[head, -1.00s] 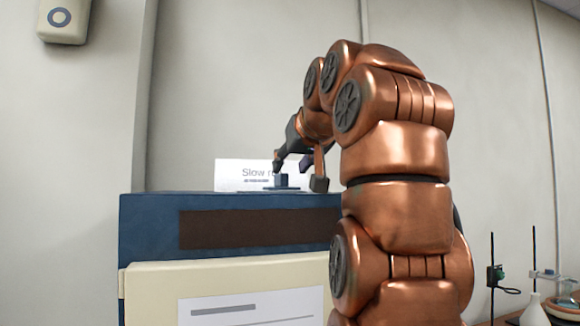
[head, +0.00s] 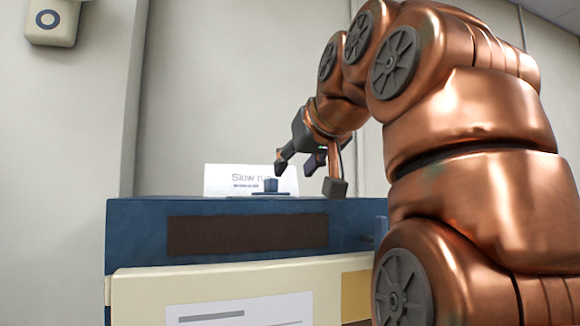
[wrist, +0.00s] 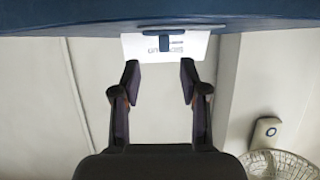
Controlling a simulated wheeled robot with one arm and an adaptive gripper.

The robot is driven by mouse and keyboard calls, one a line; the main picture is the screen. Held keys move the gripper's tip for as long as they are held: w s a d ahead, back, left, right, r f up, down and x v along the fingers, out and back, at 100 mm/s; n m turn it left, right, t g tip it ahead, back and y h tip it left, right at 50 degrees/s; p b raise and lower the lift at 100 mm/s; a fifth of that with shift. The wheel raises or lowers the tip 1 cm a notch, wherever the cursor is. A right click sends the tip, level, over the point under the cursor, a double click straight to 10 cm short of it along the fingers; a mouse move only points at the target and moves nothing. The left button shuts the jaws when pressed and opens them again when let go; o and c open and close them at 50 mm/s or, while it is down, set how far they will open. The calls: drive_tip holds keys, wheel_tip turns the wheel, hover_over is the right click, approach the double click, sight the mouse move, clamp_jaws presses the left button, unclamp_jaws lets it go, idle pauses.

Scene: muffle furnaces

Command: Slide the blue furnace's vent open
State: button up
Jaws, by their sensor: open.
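The blue furnace (head: 130,235) has a cream front door (head: 140,285) and stands below my gripper in the head view. Its vent is a small dark blue slide with an upright knob (head: 271,185) on the furnace top; the knob also shows in the wrist view (wrist: 164,43). My gripper (head: 308,178) is open and empty, just right of the knob and slightly above it in the head view. In the wrist view the knob lies beyond the open fingertips (wrist: 160,78), between their lines, and no contact shows. Whether the vent is open cannot be told.
A dark brown panel (head: 247,235) is on the furnace front. A beige wall box (head: 53,22) hangs at upper left. A wire basket (wrist: 280,163) shows in the wrist view's corner.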

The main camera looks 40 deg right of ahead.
drive_tip(key=s, duration=0.1)
drive_tip(key=s+a, duration=0.1)
drive_tip(key=s, duration=0.1)
drive_tip(key=shift+s+a, duration=0.25)
idle(0.4)
